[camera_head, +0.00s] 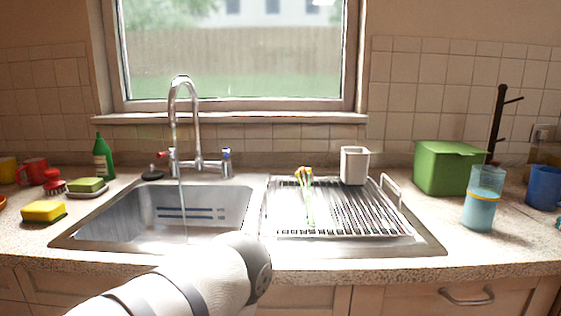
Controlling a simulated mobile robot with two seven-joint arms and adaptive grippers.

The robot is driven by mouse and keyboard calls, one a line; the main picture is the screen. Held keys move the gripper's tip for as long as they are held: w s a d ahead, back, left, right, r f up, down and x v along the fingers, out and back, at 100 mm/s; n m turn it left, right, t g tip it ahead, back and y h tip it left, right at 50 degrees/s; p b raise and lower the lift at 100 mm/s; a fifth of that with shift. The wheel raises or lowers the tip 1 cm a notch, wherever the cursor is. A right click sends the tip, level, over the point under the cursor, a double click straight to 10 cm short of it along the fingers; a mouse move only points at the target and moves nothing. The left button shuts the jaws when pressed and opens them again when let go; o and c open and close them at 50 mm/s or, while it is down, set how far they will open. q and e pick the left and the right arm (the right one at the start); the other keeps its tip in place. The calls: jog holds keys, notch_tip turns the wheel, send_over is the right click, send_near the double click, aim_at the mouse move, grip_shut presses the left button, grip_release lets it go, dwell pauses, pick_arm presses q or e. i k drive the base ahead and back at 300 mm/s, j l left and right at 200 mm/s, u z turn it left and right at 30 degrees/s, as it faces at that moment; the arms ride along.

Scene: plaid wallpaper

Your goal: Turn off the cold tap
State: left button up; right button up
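A chrome mixer tap (196,120) with a tall curved spout stands behind the left sink basin (140,215). Its right handle, the cold tap (227,158), has a blue mark. Its left handle, the hot tap (165,156), has a red mark. A thin stream of water (180,190) seems to fall from the spout into the basin. A white link of my arm comes in from the bottom left and ends in a rounded joint in front of the sink, well short of the taps. Neither of my grippers shows.
A drying rack (345,222) beside the basin holds a whitish cup (354,165) and a few utensils (306,190). A green bottle (103,157) and sponges (44,211) stand left. A green box (447,168), blue-filled container (482,200) and blue mug (543,188) stand right.

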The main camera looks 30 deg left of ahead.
aim_at(226, 155)
jog(key=u, duration=1.35)
jog(key=k+l+u, duration=0.1)
jog(key=l, duration=0.25)
jog(key=k, duration=0.1)
